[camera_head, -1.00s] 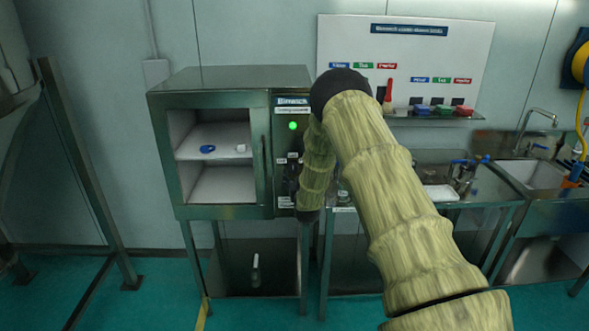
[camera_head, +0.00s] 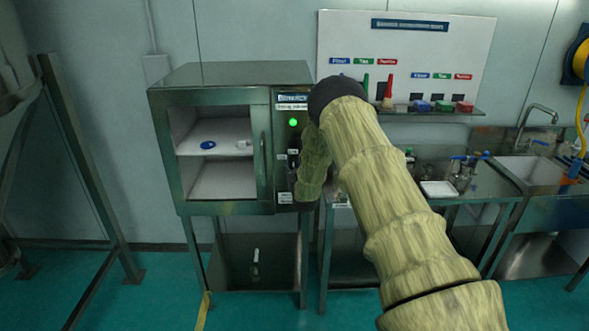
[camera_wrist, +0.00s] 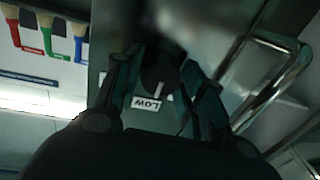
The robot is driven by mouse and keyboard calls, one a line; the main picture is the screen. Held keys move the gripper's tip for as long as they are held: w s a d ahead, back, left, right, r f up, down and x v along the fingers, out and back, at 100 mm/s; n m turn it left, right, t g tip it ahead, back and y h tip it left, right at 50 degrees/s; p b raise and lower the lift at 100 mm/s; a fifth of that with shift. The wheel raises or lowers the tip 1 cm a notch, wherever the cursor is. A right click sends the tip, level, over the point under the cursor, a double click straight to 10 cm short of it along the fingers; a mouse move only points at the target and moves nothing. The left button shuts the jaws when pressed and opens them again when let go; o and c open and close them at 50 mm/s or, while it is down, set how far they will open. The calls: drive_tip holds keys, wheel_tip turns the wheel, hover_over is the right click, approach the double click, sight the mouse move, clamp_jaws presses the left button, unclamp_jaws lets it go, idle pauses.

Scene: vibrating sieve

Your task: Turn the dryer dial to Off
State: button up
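The dryer (camera_head: 232,75) is a steel cabinet with a glass-front chamber and a dark control panel on its right side. In the wrist view its dark round dial (camera_wrist: 160,70) sits between my gripper's fingers. The dial's white mark points at the label LOW (camera_wrist: 147,103), which appears upside down. My gripper (camera_wrist: 162,62) has one dark finger on each side of the dial; I cannot tell whether they touch it. In the head view my arm hides part of the panel and most of my gripper.
A green lamp (camera_head: 293,122) glows on the panel. A blue item (camera_head: 207,145) lies inside the dryer. Right of it are a steel bench with a white tray (camera_head: 438,189), a sink (camera_head: 530,170), and a wall board (camera_head: 345,40) with coloured brushes. A bent metal handle (camera_wrist: 285,75) is beside my gripper.

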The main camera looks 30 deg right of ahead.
drive_tip(key=shift+f+b, duration=0.1)
drive_tip(key=shift+b, duration=0.25)
drive_tip(key=n+b, duration=0.2)
drive_tip(key=b, duration=0.1)
drive_tip(key=shift+f+n, duration=0.1)
drive_tip(key=shift+n, duration=0.3)
drive_tip(key=n+b, duration=0.2)
drive_tip(key=shift+n+g+b, duration=0.3)
drive_tip(key=shift+g+b, duration=0.05)
drive_tip(key=shift+g, duration=0.05)
drive_tip(key=n+b, duration=0.3)
drive_tip(key=b, duration=0.1)
drive_tip(key=shift+a+n+g, duration=0.1)
drive_tip(key=shift+n+g, duration=0.2)
drive_tip(key=shift+n, duration=0.1)
drive_tip(key=shift+r+n+b, duration=0.25)
drive_tip(key=shift+n+b, duration=0.75)
drive_tip(key=o, duration=1)
drive_tip(key=shift+r, duration=0.1)
